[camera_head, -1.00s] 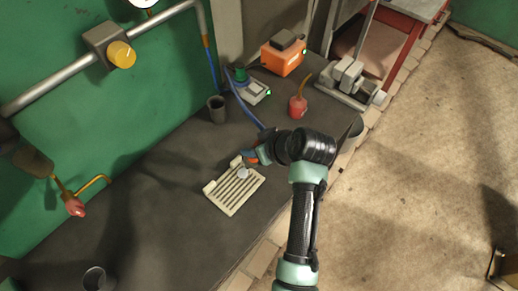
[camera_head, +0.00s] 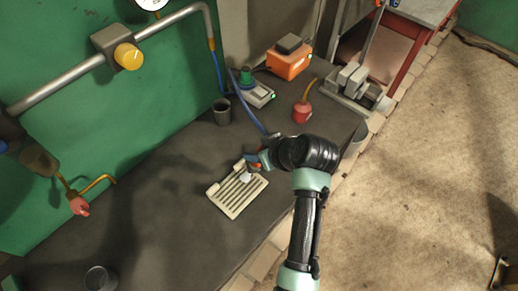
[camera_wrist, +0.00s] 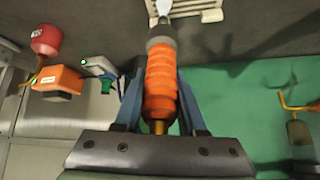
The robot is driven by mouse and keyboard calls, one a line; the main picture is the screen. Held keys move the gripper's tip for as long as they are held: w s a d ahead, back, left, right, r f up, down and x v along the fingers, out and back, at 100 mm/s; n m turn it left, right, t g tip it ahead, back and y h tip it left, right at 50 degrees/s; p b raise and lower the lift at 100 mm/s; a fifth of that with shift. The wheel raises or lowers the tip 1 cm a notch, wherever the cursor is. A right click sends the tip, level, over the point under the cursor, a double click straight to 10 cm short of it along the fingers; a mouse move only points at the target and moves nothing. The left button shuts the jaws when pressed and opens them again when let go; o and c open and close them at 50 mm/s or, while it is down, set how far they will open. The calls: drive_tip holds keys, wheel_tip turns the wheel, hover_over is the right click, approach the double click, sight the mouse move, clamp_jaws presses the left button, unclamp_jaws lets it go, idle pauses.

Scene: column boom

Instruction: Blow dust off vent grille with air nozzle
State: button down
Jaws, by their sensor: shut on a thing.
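The pale vent grille (camera_head: 237,197) lies on the dark bench, its slots facing up. My gripper (camera_wrist: 160,100) is shut on the air nozzle (camera_wrist: 161,80), which has an orange ribbed grip, a dark collar and a light tip. In the wrist view the tip points at the near part of the grille (camera_wrist: 194,10), most of which is out of frame. In the head view my gripper (camera_head: 257,162) is above the grille's upper right end, partly hidden by my arm. A pale blob, seemingly a puff or the tip, shows over the slots. Dust cannot be made out.
A blue hose (camera_head: 246,101) runs from near the wall toward my gripper. A dark cup (camera_head: 221,111), a grey device (camera_head: 258,95), a red oil can (camera_head: 302,111) and an orange box (camera_head: 288,62) stand behind. A pipe with a yellow knob (camera_head: 128,56) runs along the green wall.

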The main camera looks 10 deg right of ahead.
drive_tip(key=shift+s+a+r+p, duration=0.1)
drive_tip(key=shift+s+a+p, duration=0.5)
drive_tip(key=shift+a, duration=0.25)
drive_tip(key=shift+s+a+p, duration=0.4)
drive_tip(key=shift+s+a, duration=0.25)
drive_tip(key=shift+a, duration=0.2)
drive_tip(key=shift+s+a+p, duration=0.5)
drive_tip(key=shift+s+a, duration=0.15)
drive_tip(key=shift+a, duration=0.3)
drive_tip(key=shift+s+a+p, duration=0.5)
drive_tip(key=shift+s+a, duration=0.15)
drive_tip(key=shift+a, duration=0.25)
drive_tip(key=shift+r, duration=0.1)
wheel_tip(320, 180, up, 6)
drive_tip(key=p, duration=0.5)
drive_tip(key=shift+p, duration=0.3)
drive_tip(key=shift+f, duration=0.2)
